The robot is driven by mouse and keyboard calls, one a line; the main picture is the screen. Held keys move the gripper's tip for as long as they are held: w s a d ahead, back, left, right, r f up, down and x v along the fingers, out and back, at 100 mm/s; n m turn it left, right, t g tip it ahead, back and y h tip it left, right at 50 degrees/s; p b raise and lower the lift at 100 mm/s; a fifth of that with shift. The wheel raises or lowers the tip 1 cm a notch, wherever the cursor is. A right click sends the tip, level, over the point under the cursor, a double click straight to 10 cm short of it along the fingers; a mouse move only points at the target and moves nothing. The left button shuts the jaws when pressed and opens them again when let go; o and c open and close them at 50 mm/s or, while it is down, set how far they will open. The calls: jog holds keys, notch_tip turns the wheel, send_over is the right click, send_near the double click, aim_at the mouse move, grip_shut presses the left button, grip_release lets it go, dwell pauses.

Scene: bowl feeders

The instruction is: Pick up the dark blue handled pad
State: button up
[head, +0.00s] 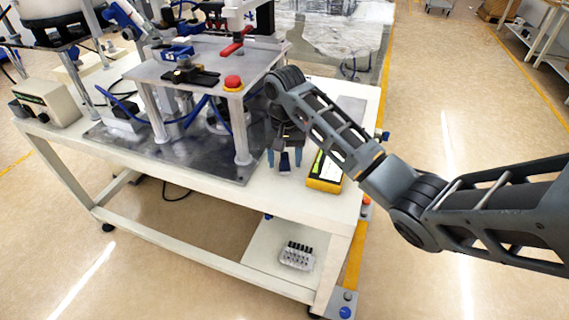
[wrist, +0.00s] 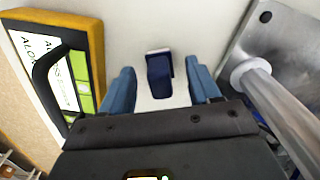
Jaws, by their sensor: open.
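The dark blue handled pad (wrist: 159,75) lies on the white tabletop, seen in the wrist view between and just beyond my gripper's two blue fingers. It also shows small in the head view (head: 284,161), below my gripper. My gripper (wrist: 160,88) is open, with one finger on each side of the pad and white table visible in the gaps. In the head view my gripper (head: 285,159) points down over the table. I cannot tell how high the fingertips are above the tabletop.
A yellow-edged device (head: 325,170) with a black handle lies beside the pad; it is at left in the wrist view (wrist: 97,60). A metal post (wrist: 275,90) on a steel plate stands at right there. The white table's (head: 200,183) front edge is close.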

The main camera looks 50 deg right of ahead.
jog(key=shift+f, duration=0.7)
jog(key=shift+c, duration=0.3)
grip_shut()
